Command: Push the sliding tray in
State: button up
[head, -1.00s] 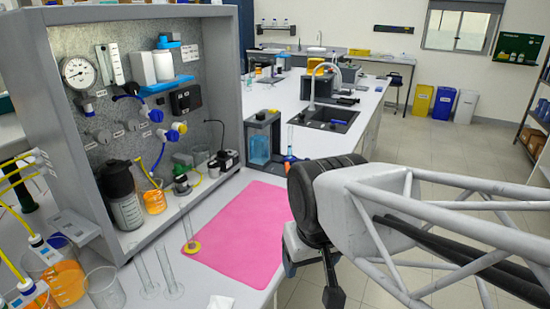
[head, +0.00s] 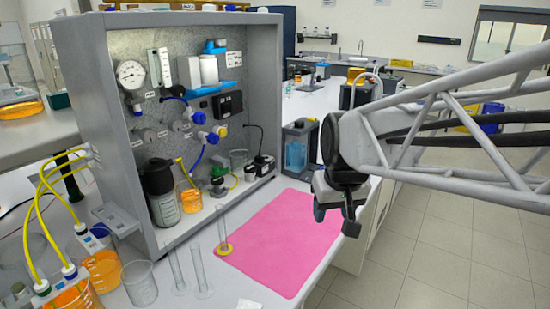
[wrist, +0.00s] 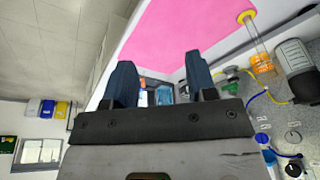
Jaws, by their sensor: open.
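I cannot tell for sure which part is the sliding tray. A grey flat piece (head: 116,218) sticks out at the left side of the grey rig cabinet (head: 120,110) in the head view and may be it. My gripper (head: 335,216) hangs above the right edge of the pink mat, to the right of the cabinet and well apart from that piece. In the wrist view my gripper (wrist: 160,82) has two blue fingers spread apart with nothing held between them. The grey piece is not clearly seen in the wrist view.
The pink mat (head: 285,240) is bare. A glass cylinder on a yellow base (head: 224,250) stands at its left edge, with two more cylinders and a beaker (head: 139,285) farther left. A dark frame with a blue container (head: 297,148) stands behind the mat.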

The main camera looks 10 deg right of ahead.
jog(key=w+d+f, duration=0.1)
jog(key=w+d, duration=0.3)
jog(key=w, duration=0.6)
jog(key=w+d, duration=0.3)
jog(key=w, duration=0.6)
jog(key=w+d+f, duration=0.1)
jog(key=w+d, duration=0.3)
jog(key=w, duration=0.6)
jog(key=w+d+f, duration=0.6)
jog(key=w+d, duration=0.2)
jog(key=w, duration=0.2)
jog(key=w+d+f+t, duration=0.1)
jog(key=w+d+f, duration=0.6)
jog(key=w, duration=0.4)
jog(key=shift+d+f+t, duration=0.15)
jog(key=shift+d+t, duration=0.15)
jog(key=shift+d, duration=0.5)
jog(key=shift+w+f, duration=0.1)
jog(key=shift+x, duration=3.8)
grip_shut()
